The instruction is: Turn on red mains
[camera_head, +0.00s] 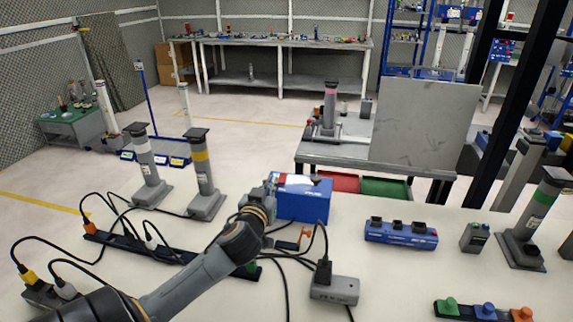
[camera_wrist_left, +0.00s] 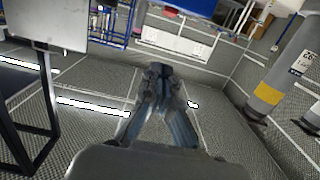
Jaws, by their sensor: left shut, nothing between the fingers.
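No switch that I can name for sure as the red mains shows. Red or orange parts are a button (camera_head: 521,314) on the dark strip at the front right, a small part (camera_head: 305,238) by the black power strip, and a plug (camera_head: 88,229) on that strip's far end. My left gripper (camera_head: 271,184) is at the left side of a blue box (camera_head: 303,202) with a white and dark red top; I cannot tell if they touch. In the left wrist view its fingers (camera_wrist_left: 160,75) are together and empty. My right gripper is not in view.
A grey socket box (camera_head: 334,290) with a black plug stands at the front middle. Cables cross the table. A blue unit (camera_head: 401,234) with several dark knobs stands right of centre. Grey posts (camera_head: 204,175) stand at the left. The white table is clear around the blue unit.

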